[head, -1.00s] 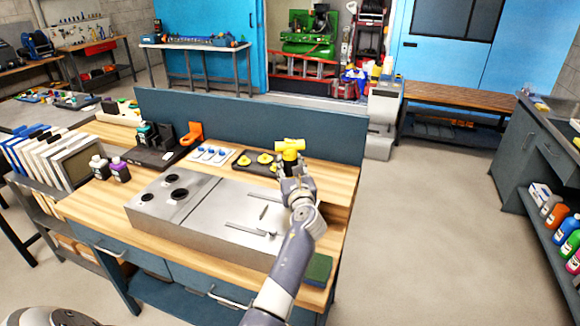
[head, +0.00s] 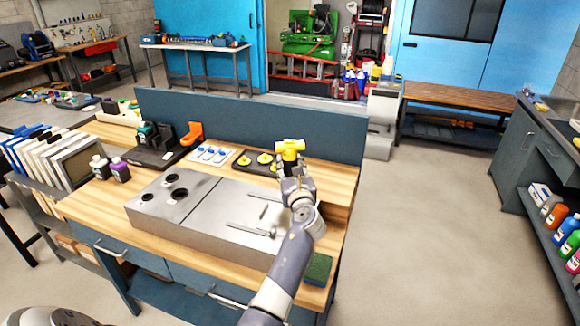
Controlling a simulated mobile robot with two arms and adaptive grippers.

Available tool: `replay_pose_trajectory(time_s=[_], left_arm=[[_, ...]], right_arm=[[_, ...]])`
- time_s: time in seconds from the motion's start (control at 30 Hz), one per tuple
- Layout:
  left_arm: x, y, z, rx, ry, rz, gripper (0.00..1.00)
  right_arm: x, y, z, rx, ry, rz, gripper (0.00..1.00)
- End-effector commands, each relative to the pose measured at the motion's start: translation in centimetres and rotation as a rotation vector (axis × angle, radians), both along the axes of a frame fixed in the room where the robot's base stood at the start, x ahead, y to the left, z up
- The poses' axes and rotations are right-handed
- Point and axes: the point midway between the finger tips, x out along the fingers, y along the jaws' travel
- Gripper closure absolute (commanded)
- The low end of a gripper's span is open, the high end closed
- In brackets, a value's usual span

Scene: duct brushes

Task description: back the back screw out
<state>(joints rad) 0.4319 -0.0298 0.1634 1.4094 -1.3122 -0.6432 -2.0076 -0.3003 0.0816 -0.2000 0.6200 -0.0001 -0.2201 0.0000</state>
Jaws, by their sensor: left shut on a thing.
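My left gripper (head: 291,168) is shut on a yellow T-shaped piece (head: 290,147) and holds it upright above the back right part of the workbench. A grey metal block (head: 200,212) lies on the bench to the left of and below the gripper. It has dark round holes at its left and thin slots or rods on its right half. A small upright metal part (head: 263,212) shows there. I cannot tell which part is the back screw. The wrist hides part of the block's right end. My right gripper is not in view.
A black tray with yellow knobs (head: 262,160) and a white card with blue-topped pieces (head: 210,153) sit behind the block. A green pad (head: 318,268) lies at the front right. A dark back panel (head: 250,122) bounds the bench. Bottles (head: 119,170) stand at left.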

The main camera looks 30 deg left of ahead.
Motion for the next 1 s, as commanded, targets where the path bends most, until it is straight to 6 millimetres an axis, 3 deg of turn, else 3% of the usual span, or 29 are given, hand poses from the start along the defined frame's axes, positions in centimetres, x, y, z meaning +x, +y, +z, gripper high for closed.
replay_pose_trajectory(time_s=[1.0], left_arm=[[-0.18,-0.06,-0.88,-0.012,0.015,0.003,0.92]], right_arm=[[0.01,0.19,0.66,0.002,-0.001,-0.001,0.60]])
